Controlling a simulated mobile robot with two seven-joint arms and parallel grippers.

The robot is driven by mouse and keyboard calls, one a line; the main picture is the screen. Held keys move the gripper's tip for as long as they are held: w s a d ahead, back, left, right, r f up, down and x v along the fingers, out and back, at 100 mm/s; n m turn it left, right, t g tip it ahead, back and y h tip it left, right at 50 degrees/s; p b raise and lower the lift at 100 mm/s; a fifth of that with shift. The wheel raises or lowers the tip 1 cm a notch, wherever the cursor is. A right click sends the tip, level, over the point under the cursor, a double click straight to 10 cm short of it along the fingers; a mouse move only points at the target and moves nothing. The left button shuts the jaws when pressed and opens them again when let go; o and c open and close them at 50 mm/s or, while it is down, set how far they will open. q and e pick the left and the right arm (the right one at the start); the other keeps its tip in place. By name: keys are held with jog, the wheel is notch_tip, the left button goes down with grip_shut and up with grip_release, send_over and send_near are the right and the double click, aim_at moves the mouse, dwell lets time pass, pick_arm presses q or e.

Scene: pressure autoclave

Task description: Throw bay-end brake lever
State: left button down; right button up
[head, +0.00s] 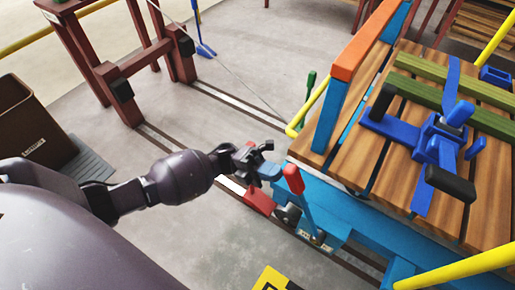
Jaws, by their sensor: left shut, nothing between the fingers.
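A brake lever with a red grip (293,180) and a blue shaft stands on the near lower side of the blue cart (345,212). It leans slightly, and its foot meets the frame beside a wheel. My left gripper (268,160) is shut and empty, just left of and slightly above the red grip. It looks apart from the grip, though the depth of the gap is hard to judge. A green-handled piece (309,86) shows at the cart's far left corner. My right gripper is out of view.
The cart has a plank deck (405,140) carrying a blue clamp-like fixture (435,150) with black grips. A yellow rail (455,268) crosses the lower right. A red block (260,199) sits low below my gripper. A brown bin (35,125) stands left.

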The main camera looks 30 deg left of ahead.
aim_at(292, 177)
pick_arm(q)
jog(key=shift+x, duration=1.05)
jog(key=shift+w+d+r+y+p, duration=0.1)
jog(key=shift+d+r+y+p, duration=0.3)
jog(key=shift+d+r+p, duration=0.4)
jog(key=shift+d+r+y+p, duration=0.3)
jog(key=shift+d+p, duration=0.05)
jog(key=shift+d, duration=0.25)
jog(key=shift+d+f, duration=0.1)
jog(key=shift+d, duration=0.05)
jog(key=shift+f, duration=0.15)
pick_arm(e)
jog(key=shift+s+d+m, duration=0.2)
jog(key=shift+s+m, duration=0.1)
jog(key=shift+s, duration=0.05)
